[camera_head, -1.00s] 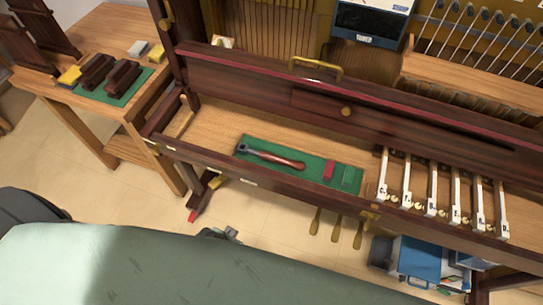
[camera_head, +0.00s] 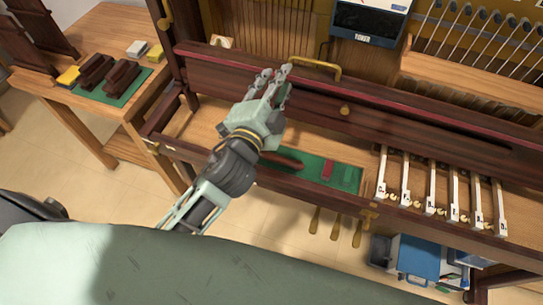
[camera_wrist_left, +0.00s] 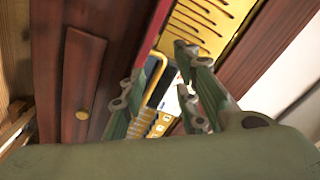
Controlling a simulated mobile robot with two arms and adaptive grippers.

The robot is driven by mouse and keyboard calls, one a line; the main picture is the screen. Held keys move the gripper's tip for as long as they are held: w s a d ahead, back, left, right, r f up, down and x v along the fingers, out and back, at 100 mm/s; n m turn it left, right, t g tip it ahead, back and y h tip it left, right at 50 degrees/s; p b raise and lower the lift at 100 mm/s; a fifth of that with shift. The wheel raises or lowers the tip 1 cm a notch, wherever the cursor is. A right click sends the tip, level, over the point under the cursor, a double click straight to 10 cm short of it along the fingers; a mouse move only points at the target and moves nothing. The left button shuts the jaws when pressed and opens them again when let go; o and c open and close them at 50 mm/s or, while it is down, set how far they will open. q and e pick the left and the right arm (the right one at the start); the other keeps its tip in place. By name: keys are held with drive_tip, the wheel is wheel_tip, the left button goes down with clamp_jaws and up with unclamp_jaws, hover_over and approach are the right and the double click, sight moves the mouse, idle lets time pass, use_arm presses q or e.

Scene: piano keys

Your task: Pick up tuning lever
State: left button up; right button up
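The tuning lever (camera_head: 285,162) lies on a green mat (camera_head: 312,172) in the piano's key bed. Its reddish-brown wooden handle shows in the head view. Its dark head end is hidden behind my left arm. My left gripper (camera_head: 278,74) is above and beyond the lever, near the fallboard, with nothing between its fingers. In the left wrist view my left gripper (camera_wrist_left: 160,68) has its fingers apart, and the lever is not seen there. My right gripper is in neither view.
Several white keys (camera_head: 431,182) stand farther right. A wooden side table (camera_head: 60,95) stands at the left.

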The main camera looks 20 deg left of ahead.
use_arm(q)
drive_tip(key=s+d+r+m+g+h, duration=0.1)
drive_tip(key=d+r+m+h, duration=0.3)
drive_tip(key=d+m+h, duration=0.4)
drive_tip(key=d+r+m+g+h, duration=0.1)
drive_tip(key=d+r+m+h, duration=0.45)
drive_tip(key=d+m, duration=0.35)
drive_tip(key=s+d+f+m+g+h, duration=0.25)
drive_tip(key=d+m+g, duration=0.2)
drive_tip(key=m, duration=0.35)
drive_tip(key=m+g+y, duration=1.2)
drive_tip(key=m+y, duration=0.5)
hover_over(270, 155)
drive_tip(key=shift+t, duration=0.25)
drive_tip(key=f, duration=2.5)
drive_tip(key=shift+w+d+f, duration=0.15)
drive_tip(key=shift+w+f, duration=0.05)
drive_tip(key=shift+f, duration=0.05)
drive_tip(key=shift+a+f+b, duration=0.2)
drive_tip(key=shift+f+b, duration=0.5)
drive_tip(key=shift+f, duration=0.25)
wheel_tip(270, 155, down, 6)
drive_tip(key=b, duration=0.3)
drive_tip(key=shift+s+r, duration=0.1)
drive_tip(key=shift+s, duration=0.05)
